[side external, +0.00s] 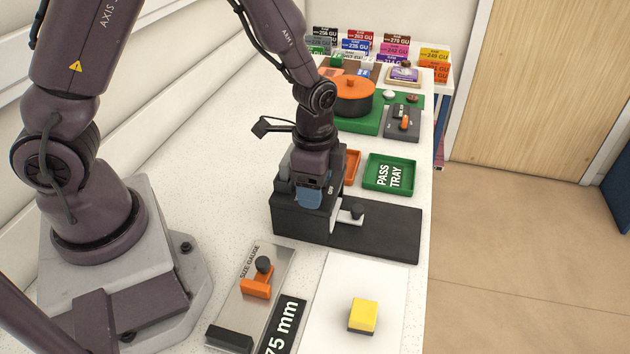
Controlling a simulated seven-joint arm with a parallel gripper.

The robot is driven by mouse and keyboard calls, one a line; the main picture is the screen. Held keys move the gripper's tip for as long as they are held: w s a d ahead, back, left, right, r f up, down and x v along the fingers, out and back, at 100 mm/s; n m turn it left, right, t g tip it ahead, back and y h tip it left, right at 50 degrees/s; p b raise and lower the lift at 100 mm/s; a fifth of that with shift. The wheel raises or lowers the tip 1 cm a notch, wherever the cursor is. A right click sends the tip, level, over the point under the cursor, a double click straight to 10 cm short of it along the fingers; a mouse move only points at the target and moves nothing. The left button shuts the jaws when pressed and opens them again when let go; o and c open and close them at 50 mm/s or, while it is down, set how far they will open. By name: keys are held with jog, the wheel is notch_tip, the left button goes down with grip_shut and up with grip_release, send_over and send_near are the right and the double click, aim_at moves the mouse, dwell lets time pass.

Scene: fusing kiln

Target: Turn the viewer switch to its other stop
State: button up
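A dark box-shaped unit (390,235) with a long flat base stands mid-table. It looks like the viewer, and a small white "ON" mark shows on its upright part. My gripper (309,197) points down right at this upright part, with a blue piece showing at its lower end. The switch itself is not clearly seen; my gripper and wrist cover that spot. I cannot tell which stop it is at, whether my gripper touches it, or how far the fingers are apart. A pale slide with a black knob (357,211) sits on the unit's front.
In front are a size gauge (231,310) with an orange slider and a yellow block (363,314) on a white sheet. Behind are a green pass tray (377,185), an orange tray (352,163), an orange-lidded pot (352,97) and a grey box (401,129) with an orange knob.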

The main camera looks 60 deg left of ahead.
jog(key=c, duration=0.8)
jog(key=shift+n, duration=0.3)
jog(key=n, duration=0.3)
jog(key=shift+n, duration=0.3)
jog(key=n, duration=0.4)
jog(key=shift+n, duration=0.3)
jog(key=n, duration=0.4)
jog(key=shift+n, duration=2.5)
jog(key=o, duration=0.9)
